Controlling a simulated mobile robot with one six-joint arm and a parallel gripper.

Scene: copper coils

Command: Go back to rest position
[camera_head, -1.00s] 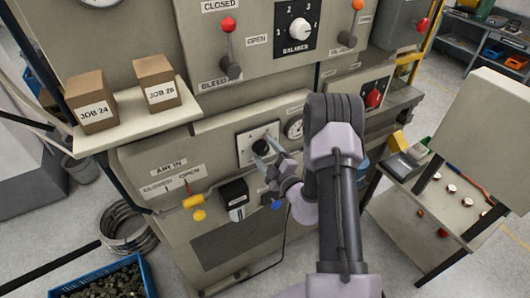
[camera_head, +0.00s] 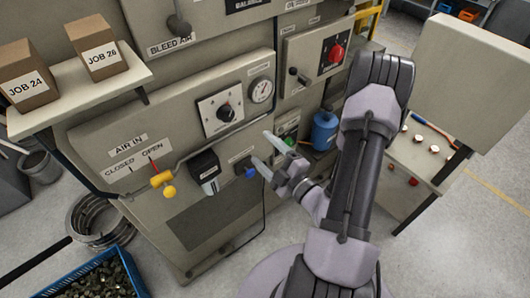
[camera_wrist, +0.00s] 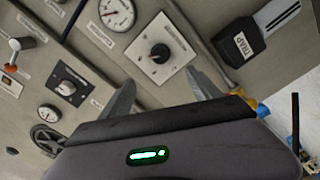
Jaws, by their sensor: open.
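My gripper (camera_head: 268,152) is open and empty in the head view, its two fingers spread in front of the machine's lower panel (camera_head: 200,218). It is apart from the black knob (camera_head: 223,112) on the pale plate, to the right of and below it. In the wrist view my gripper (camera_wrist: 165,92) shows its two fingertips at either side, with nothing between them. The same black knob (camera_wrist: 160,53) lies ahead, between and beyond the fingers. My arm is bent and hides part of the machine's right side.
A shelf (camera_head: 65,100) with two boxes juts out at left. A blue crate (camera_head: 60,290) stands on the floor at lower left. A side table (camera_head: 415,170) stands right.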

